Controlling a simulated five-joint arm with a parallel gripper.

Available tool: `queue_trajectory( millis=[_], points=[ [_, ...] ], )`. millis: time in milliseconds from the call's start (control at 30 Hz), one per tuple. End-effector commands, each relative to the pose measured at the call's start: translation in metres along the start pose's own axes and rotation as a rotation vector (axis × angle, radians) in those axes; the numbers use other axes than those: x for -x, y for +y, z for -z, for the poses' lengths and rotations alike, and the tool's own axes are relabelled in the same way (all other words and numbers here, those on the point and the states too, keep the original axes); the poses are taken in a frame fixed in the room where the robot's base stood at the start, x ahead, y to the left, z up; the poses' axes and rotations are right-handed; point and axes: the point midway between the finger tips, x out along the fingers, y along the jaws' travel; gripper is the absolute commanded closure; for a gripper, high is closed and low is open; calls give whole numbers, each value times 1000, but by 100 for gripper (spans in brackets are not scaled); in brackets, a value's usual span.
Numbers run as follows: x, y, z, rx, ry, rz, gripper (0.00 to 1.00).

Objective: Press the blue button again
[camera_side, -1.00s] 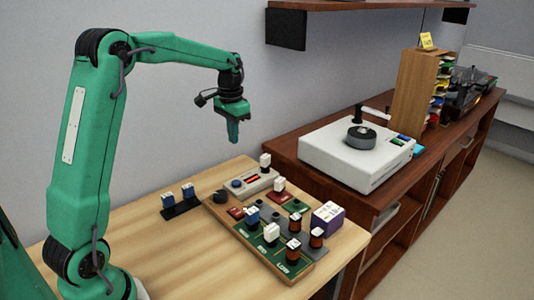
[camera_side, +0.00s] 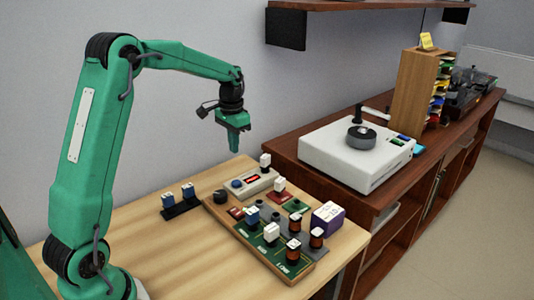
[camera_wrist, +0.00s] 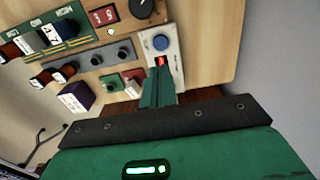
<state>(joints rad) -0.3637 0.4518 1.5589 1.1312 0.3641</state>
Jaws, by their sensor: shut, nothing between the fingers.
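The blue button (camera_side: 236,184) is a round cap on a small light grey box (camera_side: 262,181) on the wooden table. It also shows in the wrist view (camera_wrist: 160,42), with a lit red display (camera_wrist: 160,62) beside it. My gripper (camera_side: 234,150) is shut and empty. It points down in the air above the box, apart from the button. In the wrist view its shut fingers (camera_wrist: 157,86) cover the end of the box beyond the red display.
A board (camera_side: 225,224) with coils, capacitor-like plugs and a black knob (camera_side: 220,197) lies in front of the box. A black rack (camera_side: 180,208) with two blue-and-white parts stands left. A purple-and-white box (camera_side: 327,218) stands right. The table's front left is clear.

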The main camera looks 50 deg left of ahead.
Motion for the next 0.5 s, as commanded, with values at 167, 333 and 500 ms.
queue_trajectory(
  millis=[167, 333, 500],
  points=[
    [-28, 0, -1, 0, -4, -1, 100],
    [-54, 0, -1, 0, -3, -1, 100],
    [-79, 0, 0, 0, -3, -1, 100]
  ],
)
